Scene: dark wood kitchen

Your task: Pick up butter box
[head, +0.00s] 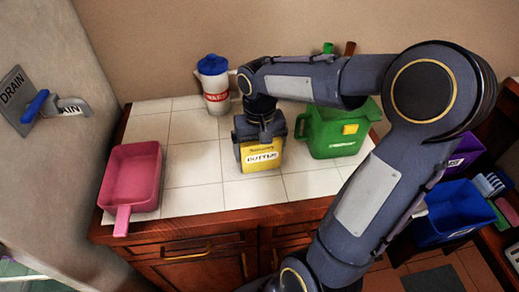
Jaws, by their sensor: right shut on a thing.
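The yellow butter box (262,158) with its "BUTTER" label facing me is on or just above the white tiled counter, near the middle of the head view. My right gripper (259,137) comes down over it from above and is shut on it. The gripper covers the box's top and upper sides. I cannot tell whether the box's bottom touches the tiles. My left gripper is not in view.
A green container (331,134) stands close to the right of the box. A white jug with a blue lid (214,85) stands behind left. A pink pan (131,178) lies at the counter's left, its handle over the front edge. Tiles between pan and box are clear.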

